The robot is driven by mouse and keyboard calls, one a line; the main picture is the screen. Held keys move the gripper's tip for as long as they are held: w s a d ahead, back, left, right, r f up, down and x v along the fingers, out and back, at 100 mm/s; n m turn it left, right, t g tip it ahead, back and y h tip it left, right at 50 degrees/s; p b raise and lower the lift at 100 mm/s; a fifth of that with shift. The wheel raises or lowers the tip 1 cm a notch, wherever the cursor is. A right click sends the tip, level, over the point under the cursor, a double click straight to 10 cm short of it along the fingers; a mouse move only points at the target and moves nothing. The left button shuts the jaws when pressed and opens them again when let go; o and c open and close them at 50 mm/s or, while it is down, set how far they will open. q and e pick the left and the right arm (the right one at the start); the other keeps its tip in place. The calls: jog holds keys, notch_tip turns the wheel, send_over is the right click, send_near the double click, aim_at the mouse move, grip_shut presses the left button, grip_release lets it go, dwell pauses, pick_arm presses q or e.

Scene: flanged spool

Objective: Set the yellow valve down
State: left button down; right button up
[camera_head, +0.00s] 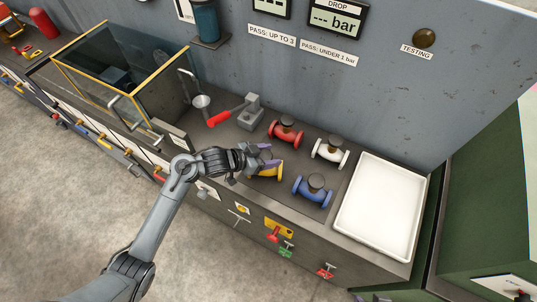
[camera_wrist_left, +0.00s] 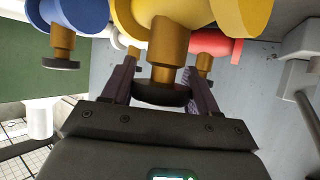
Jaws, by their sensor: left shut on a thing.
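The yellow valve (camera_head: 268,172) is at the counter's front edge in the head view, partly hidden by my left gripper (camera_head: 265,156). In the left wrist view the yellow valve (camera_wrist_left: 240,14) fills the top, with its brass stem and dark knob between the fingers of my left gripper (camera_wrist_left: 163,75). The fingers are shut on the stem. I cannot tell whether the valve touches the counter. My right gripper is not in view.
The red valve (camera_head: 286,133), white valve (camera_head: 330,151) and blue valve (camera_head: 313,190) stand close by. A white tray (camera_head: 427,190) lies at right. A grey block with a red handle (camera_head: 218,119) and a glass-walled box (camera_head: 75,88) are at left.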

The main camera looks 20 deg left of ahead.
pick_arm(q)
jog(key=shift+c, duration=1.4)
grip_release()
jog(key=shift+f, duration=0.1)
jog(key=shift+a+r, duration=0.1)
jog(key=shift+r, duration=0.1)
jog(key=p+v, duration=0.2)
jog(key=v, duration=1)
jog(key=s+d+f+n+g+y, duration=0.1)
jog(key=s+f+n+g+y, duration=0.1)
jog(key=s, duration=0.9)
jog(key=s+d+f+n+g+y, duration=0.1)
jog(key=s+f+n+g+y, duration=0.2)
jog(key=s, duration=0.8)
jog(key=f+n+y, duration=0.1)
jog(key=y, duration=0.1)
jog(key=shift+s+g+y, duration=0.3)
jog(key=shift+s+y, duration=0.05)
jog(key=shift+y, duration=0.05)
